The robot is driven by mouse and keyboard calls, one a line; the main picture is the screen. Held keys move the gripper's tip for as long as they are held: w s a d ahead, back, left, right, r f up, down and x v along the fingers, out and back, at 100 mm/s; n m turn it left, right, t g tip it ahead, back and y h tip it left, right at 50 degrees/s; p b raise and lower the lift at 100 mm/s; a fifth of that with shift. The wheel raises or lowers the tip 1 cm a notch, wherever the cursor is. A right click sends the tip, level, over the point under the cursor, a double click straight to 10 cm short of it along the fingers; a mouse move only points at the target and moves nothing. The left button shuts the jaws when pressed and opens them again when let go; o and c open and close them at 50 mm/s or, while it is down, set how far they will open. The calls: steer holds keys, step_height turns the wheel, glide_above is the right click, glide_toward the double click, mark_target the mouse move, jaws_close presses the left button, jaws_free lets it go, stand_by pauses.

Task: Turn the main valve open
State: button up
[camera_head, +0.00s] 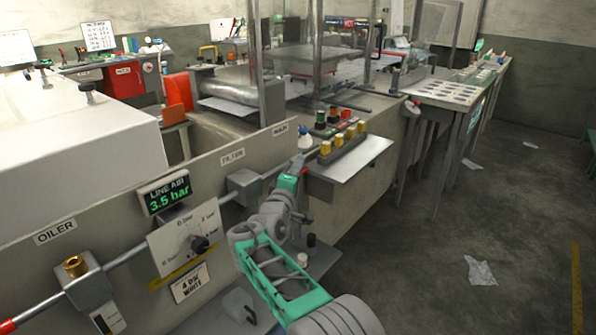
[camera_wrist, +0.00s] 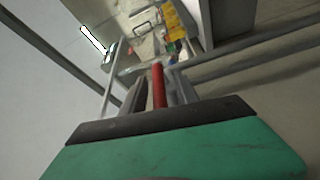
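The panel label at the far right end (camera_head: 279,129) appears to read MAIN. A red handle (camera_wrist: 158,86) stands upright in the middle of the wrist view, between the grey fingers of my gripper (camera_wrist: 157,92). In the head view my gripper (camera_head: 299,168) is at the right end of the panel, just below and right of that label. The valve body is mostly hidden there by my gripper. The fingers stand close on both sides of the red handle; whether they press on it is unclear.
A gauge sign (camera_head: 167,193) reads LINE AIR 3.5 bar, above a regulator dial plate (camera_head: 186,239). A brass-topped oiler (camera_head: 76,267) is at the left. A box with yellow buttons (camera_head: 343,142) sits just right of my gripper. The floor (camera_head: 430,270) at right is mostly open.

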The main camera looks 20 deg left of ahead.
steer(key=s+d, duration=0.1)
steer(key=s, duration=0.6)
steer(key=shift+s+f, duration=0.4)
steer(key=shift+d, duration=0.1)
